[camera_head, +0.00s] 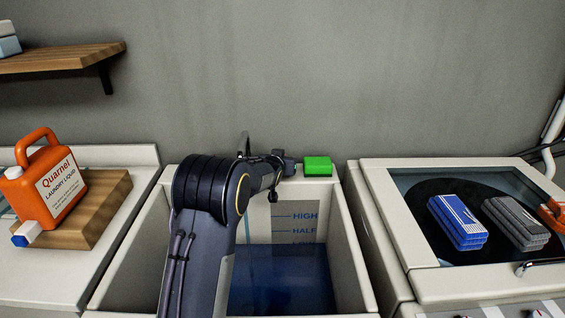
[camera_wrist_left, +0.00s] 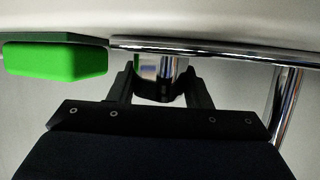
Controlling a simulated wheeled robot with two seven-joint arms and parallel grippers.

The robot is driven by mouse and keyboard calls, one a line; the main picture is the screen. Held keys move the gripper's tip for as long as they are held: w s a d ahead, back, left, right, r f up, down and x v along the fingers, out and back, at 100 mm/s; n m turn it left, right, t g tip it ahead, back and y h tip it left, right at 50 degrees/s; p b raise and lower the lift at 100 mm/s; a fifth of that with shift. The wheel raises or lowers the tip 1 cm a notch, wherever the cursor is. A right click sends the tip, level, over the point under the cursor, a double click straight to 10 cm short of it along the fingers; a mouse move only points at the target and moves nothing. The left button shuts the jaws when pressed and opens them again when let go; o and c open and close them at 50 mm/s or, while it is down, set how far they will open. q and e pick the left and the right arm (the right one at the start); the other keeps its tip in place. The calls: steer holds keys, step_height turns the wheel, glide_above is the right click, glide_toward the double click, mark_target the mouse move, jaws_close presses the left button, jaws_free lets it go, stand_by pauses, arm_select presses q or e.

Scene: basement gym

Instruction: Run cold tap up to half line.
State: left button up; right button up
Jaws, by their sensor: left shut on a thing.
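The utility sink (camera_head: 350,240) stands in the middle of the head view, with HIGH and HALF lines (camera_head: 304,231) on its back wall. Dark blue water (camera_head: 285,280) lies in it, its surface a little below the HALF line. My left arm reaches over the sink to its back rim. My left gripper (camera_head: 284,160) is shut on a chrome tap handle (camera_wrist_left: 160,67), which shows between its fingers in the left wrist view. A hot or cold mark is not visible.
A green block (camera_head: 317,166) sits on the back rim just right of my left gripper. An orange laundry jug (camera_head: 48,190) stands on a wooden board at left. At right, blue (camera_head: 457,222) and grey folded stacks (camera_head: 515,223) lie on a glass-topped washer (camera_head: 440,285).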

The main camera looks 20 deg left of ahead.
stand_by(0.4)
arm_select(q)
steer(key=o, duration=1)
steer(key=b+v, duration=0.1)
steer(key=v, duration=0.6)
steer(key=shift+s+r, duration=0.15)
steer(key=shift+s, duration=0.2)
